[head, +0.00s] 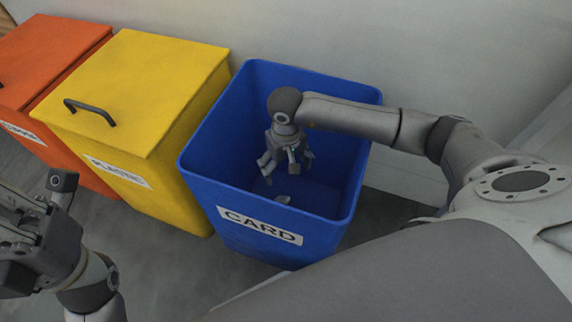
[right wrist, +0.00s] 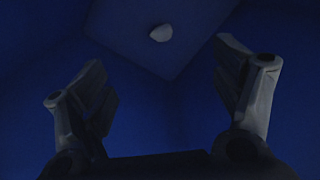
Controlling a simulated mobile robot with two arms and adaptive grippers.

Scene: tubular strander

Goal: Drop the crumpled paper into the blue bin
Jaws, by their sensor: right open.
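The blue bin (head: 268,215) is open-topped and carries a white label reading CARD. My right gripper (head: 283,172) points down inside its mouth, with its fingers spread and nothing between them. A small pale crumpled paper (head: 283,199) shows low inside the bin, below the fingers. In the right wrist view the paper (right wrist: 161,33) sits on the dark blue bin floor, apart from both open fingers (right wrist: 165,95). My left gripper (head: 40,215) is at the lower left of the head view, outside the bin; its fingertips do not show clearly.
A yellow bin (head: 150,75) with a closed lid, black handle and PLASTIC label stands left of the blue bin. An orange bin (head: 50,50) with a closed lid is further left. A pale wall (head: 400,40) runs behind. Grey floor (head: 165,250) lies open in front.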

